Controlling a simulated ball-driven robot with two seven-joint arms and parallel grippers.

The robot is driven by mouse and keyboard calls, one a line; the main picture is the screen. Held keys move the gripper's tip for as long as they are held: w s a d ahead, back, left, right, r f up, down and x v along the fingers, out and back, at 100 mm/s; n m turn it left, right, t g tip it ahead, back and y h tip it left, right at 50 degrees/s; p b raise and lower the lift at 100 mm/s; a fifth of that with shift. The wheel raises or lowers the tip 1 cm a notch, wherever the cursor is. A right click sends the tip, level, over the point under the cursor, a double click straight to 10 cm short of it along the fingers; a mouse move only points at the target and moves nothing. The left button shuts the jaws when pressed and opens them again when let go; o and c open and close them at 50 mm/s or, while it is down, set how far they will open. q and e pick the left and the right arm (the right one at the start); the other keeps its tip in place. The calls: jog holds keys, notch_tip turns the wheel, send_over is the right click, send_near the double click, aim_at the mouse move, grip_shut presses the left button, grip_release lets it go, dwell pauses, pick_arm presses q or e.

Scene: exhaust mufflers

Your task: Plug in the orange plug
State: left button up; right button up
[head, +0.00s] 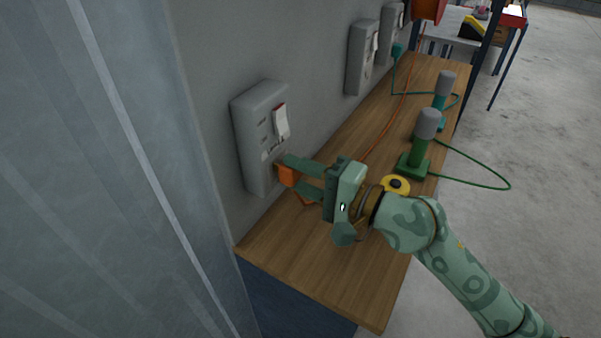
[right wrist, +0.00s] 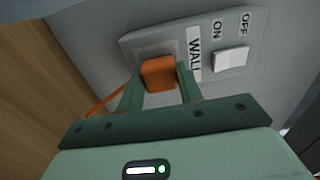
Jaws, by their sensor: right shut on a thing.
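The orange plug (head: 287,175) is at the lower part of the nearest grey wall socket box (head: 250,122). My right gripper (head: 296,177) is shut on the plug, with one green finger on each side of it. In the right wrist view the orange plug (right wrist: 158,74) sits between the fingertips, against the face of the socket plate (right wrist: 128,42). Whether its pins are inside the socket is hidden. A white switch (right wrist: 232,58) with ON and OFF labels is beside it. My left gripper is not in view.
The wooden bench top (head: 300,246) runs along the wall. Green tools with grey tops (head: 428,125) and a yellow round thing (head: 396,185) stand on it. An orange cord (head: 388,128) and a green cable (head: 478,187) lie nearby. More socket boxes (head: 361,58) are farther back.

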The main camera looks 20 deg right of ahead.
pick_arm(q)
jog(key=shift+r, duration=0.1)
pick_arm(e)
jog(key=shift+w+a, duration=0.3)
jog(key=shift+w, duration=0.05)
dwell(0.3)
jog(key=o, duration=1)
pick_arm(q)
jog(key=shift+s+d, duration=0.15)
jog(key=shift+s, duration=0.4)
pick_arm(e)
jog(key=v, duration=1.6)
jog(key=shift+d+f, duration=0.1)
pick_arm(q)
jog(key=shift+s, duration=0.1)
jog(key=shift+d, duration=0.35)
